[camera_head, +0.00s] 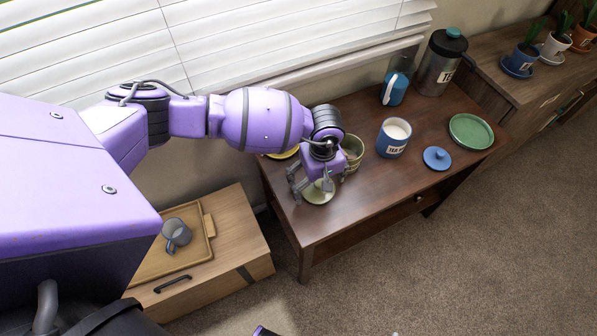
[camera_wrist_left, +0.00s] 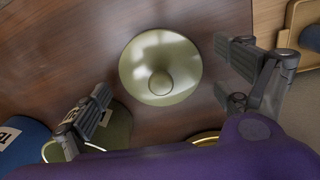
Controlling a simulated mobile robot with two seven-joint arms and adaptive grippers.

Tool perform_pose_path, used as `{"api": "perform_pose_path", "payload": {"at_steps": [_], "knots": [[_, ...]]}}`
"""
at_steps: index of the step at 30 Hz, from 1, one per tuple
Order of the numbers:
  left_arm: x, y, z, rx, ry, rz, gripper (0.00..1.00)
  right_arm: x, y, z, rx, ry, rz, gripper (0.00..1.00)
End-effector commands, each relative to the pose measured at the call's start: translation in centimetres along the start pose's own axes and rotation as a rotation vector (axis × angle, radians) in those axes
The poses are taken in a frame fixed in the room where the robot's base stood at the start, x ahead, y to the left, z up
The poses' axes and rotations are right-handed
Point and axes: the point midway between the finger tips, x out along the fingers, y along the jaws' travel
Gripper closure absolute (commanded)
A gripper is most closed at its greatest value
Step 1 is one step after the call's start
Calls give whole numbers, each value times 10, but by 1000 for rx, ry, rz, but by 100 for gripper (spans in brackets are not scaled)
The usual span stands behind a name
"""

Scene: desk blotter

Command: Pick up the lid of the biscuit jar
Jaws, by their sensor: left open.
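A round, pale olive lid (camera_head: 318,196) with a knob lies flat on the dark wooden table. It also shows in the left wrist view (camera_wrist_left: 150,91), knob facing the camera. My left gripper (camera_head: 311,189) is open above this lid, its fingers on either side of it in the wrist view and nothing held between them. An open olive jar (camera_head: 353,153) of similar colour stands right beside the gripper, partly hidden by it; its label cannot be read. A second lid, blue (camera_head: 437,158), lies farther right near an open blue jar (camera_head: 393,140).
A yellow-rimmed dish (camera_head: 283,154) is partly hidden behind my left arm. A blue jug (camera_head: 395,88), a tall canister (camera_head: 440,64) and a green plate (camera_head: 471,131) stand farther right. The table's front edge in front of the lid is clear.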

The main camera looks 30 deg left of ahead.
Motion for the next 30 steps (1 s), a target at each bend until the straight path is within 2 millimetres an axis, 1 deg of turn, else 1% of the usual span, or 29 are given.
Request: {"api": "perform_pose_path", "payload": {"at_steps": [2, 11, 13, 14, 20, 23, 26, 29, 30], "knots": [[-2, 2, -1, 1, 3, 4, 8, 0, 0, 0, 0, 1, -1, 60], [-3, 3, -1, 1, 3, 5, 47, 2, -1, -3, -1, 5, -2, 60], [-3, 3, -2, 1, 3, 5, 49, 2, -1, -4, -1, 6, -2, 60], [-3, 3, -2, 1, 3, 5, 52, 2, -1, -4, -2, 6, -3, 60], [-4, 3, -2, 1, 3, 5, 52, 2, -1, -4, -2, 6, -3, 60], [-8, 3, -2, 1, 4, 6, 52, 2, -1, -4, -2, 6, -2, 60], [-18, 4, -2, 2, 5, 8, 52, 2, -1, -4, -1, 7, -2, 60], [-34, 4, -2, 2, 5, 9, 52, 1, -1, -5, -1, 7, -2, 60], [-40, 2, 1, 3, 5, 8, 52, 0, -1, -5, -1, 7, -2, 60]]}}
